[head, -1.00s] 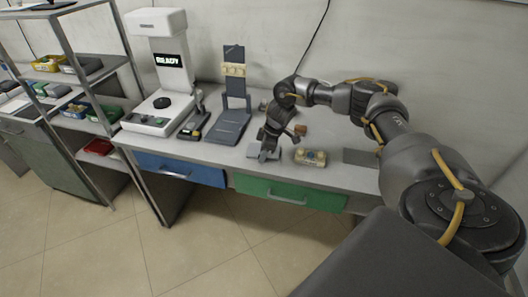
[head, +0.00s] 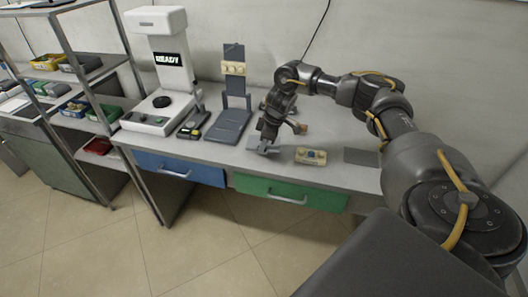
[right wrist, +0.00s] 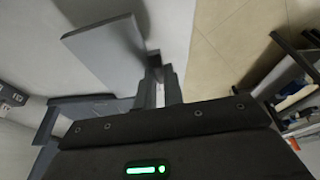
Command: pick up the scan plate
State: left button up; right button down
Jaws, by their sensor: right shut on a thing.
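The scan plate is a flat grey rectangle. In the head view the plate (head: 257,141) is partly hidden by my right gripper (head: 266,148), near the front of the bench. In the right wrist view the plate (right wrist: 108,52) juts out from the fingertips of the right gripper (right wrist: 155,72), which is shut on its edge. The plate appears tilted and just above the bench top. My left gripper is not in view.
A grey stand (head: 231,125) with an upright back is just left of the gripper. Farther left is a white device (head: 150,119) showing READY. A green drawer (head: 289,190) is below.

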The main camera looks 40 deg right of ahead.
jog(key=s+a+r, duration=0.1)
jog(key=a+r, duration=0.8)
jog(key=a, duration=0.5)
jog(key=shift+s, duration=0.35)
